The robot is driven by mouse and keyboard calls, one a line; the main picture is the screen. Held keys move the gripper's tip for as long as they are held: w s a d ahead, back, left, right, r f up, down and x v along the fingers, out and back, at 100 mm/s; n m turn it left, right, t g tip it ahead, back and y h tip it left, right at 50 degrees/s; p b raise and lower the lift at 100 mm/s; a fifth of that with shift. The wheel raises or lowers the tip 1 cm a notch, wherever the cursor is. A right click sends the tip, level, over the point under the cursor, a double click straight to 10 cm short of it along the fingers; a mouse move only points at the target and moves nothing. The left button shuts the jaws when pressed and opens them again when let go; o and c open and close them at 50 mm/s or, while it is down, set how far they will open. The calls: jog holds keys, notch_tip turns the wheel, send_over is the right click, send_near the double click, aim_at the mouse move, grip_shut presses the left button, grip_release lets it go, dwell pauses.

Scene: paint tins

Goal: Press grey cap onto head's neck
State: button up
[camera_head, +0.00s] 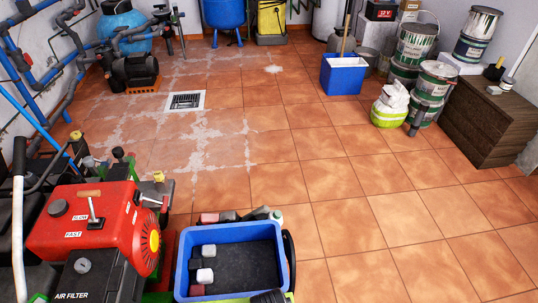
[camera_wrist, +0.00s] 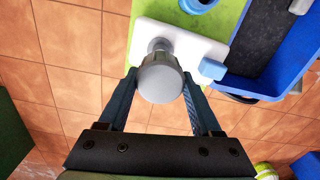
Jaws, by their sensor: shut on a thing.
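In the wrist view the grey cap (camera_wrist: 160,80) is a round, smooth piece between the fingertips of my gripper (camera_wrist: 160,75). My gripper is shut on it, one dark finger on each side. Just beyond the cap is the white head (camera_wrist: 197,44), a rounded block with a blue square piece (camera_wrist: 212,68) at its right end. A grey neck (camera_wrist: 158,45) shows on the head, right behind the cap's far edge. The cap hides part of the neck, and I cannot tell whether they touch. I cannot make out my gripper or the cap in the head view.
The head lies over a lime-green surface (camera_wrist: 230,14) beside a blue bin (camera_wrist: 265,93). In the head view a blue bin (camera_head: 180,262) stands right of a red machine (camera_head: 75,225). Paint tins (camera_head: 416,44) and a wooden crate (camera_head: 485,120) stand at the right. The tiled floor (camera_head: 340,200) between is mostly clear.

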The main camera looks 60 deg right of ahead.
jog(key=shift+f+b, duration=1.3)
jog(key=shift+f, duration=1)
jog(key=shift+f, duration=2.1)
dwell(0.3)
jog(key=o, duration=1.2)
notch_tip(320, 180, up, 13)
jog(key=p, duration=0.5)
